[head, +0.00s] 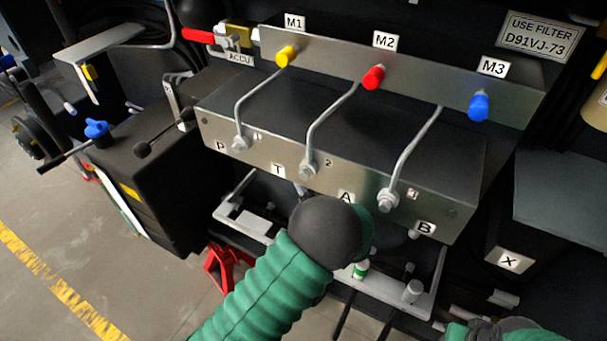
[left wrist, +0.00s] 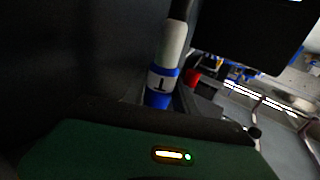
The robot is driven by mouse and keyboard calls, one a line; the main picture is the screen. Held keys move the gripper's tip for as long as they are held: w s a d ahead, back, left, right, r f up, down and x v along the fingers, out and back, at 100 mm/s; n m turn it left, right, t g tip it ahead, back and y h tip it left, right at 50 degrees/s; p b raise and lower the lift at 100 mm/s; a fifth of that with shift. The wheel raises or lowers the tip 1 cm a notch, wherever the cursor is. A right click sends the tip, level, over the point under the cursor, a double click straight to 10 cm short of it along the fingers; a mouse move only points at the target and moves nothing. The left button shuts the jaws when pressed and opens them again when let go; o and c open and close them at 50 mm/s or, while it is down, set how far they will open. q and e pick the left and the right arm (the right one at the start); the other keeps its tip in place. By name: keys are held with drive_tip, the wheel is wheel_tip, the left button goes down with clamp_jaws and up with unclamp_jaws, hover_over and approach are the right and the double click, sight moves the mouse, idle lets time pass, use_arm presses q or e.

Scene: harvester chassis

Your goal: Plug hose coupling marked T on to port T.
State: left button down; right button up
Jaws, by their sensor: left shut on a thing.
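The hose coupling marked T (left wrist: 163,82) shows in the left wrist view, with a pale body, a blue band bearing the T and a dark hose at its top end. It is tilted a little. My left gripper (head: 335,228) is shut on it; in the head view my dark wrist and green sleeve hide the fingers and the coupling. The wrist is just below the front edge of the metal block, right of the T label (head: 278,170). Port T itself is mostly hidden; a small pale fitting (head: 301,190) shows below the block there.
The metal block (head: 440,190) also carries labels P, A and B, with bent pipes above. Below it, a pale rack (head: 235,218) holds a green-banded coupling (head: 361,270) and a white one (head: 413,291), close to my wrist. A black box (head: 150,180) stands left.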

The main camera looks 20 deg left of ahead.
use_arm(q)
drive_tip(key=shift+w+r+p, duration=0.1)
drive_tip(key=shift+r+p, duration=0.35)
drive_tip(key=shift+r, duration=0.2)
drive_tip(key=c, duration=0.9)
unclamp_jaws()
drive_tip(key=shift+f, duration=0.2)
